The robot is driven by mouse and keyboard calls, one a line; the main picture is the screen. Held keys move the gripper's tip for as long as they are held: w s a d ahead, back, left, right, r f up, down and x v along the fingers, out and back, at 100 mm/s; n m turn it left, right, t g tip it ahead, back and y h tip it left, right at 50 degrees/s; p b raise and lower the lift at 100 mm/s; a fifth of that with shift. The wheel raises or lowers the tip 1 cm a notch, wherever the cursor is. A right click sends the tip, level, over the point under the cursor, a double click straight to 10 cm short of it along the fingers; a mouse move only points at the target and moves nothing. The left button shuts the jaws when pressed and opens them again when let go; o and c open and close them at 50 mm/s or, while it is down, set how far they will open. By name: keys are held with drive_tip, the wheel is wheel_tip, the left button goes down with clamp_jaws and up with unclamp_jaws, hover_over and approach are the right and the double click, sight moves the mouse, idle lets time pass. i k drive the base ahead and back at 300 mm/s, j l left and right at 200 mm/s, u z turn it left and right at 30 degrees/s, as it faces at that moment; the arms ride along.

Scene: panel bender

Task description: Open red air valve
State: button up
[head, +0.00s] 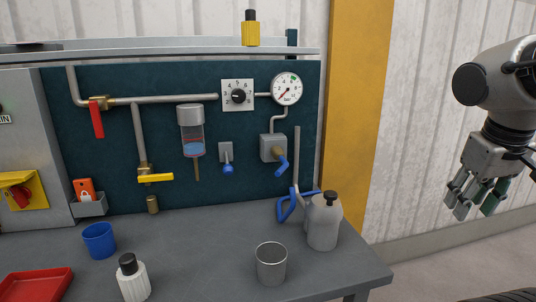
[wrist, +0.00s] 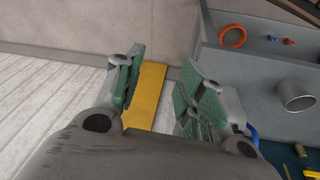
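The red air valve (head: 96,118) is a red lever on a brass body at the upper left of the dark teal panel in the head view. Its lever hangs down, across the horizontal grey pipe (head: 160,99). My gripper (head: 472,200) is at the far right of the head view, in front of the white wall, well away from the panel and valve. In the wrist view my gripper (wrist: 155,95) has its fingers spread with nothing between them. The valve does not show clearly in the wrist view.
A yellow-handled valve (head: 156,177) sits lower on the panel. The bench (head: 205,245) holds a blue cup (head: 99,240), a white bottle (head: 133,278), a metal cup (head: 271,263), a grey jug (head: 323,222) and a red tray (head: 36,286). A yellow post (head: 356,130) stands right of the panel.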

sight(94, 106)
drive_tip(key=u, duration=1.45)
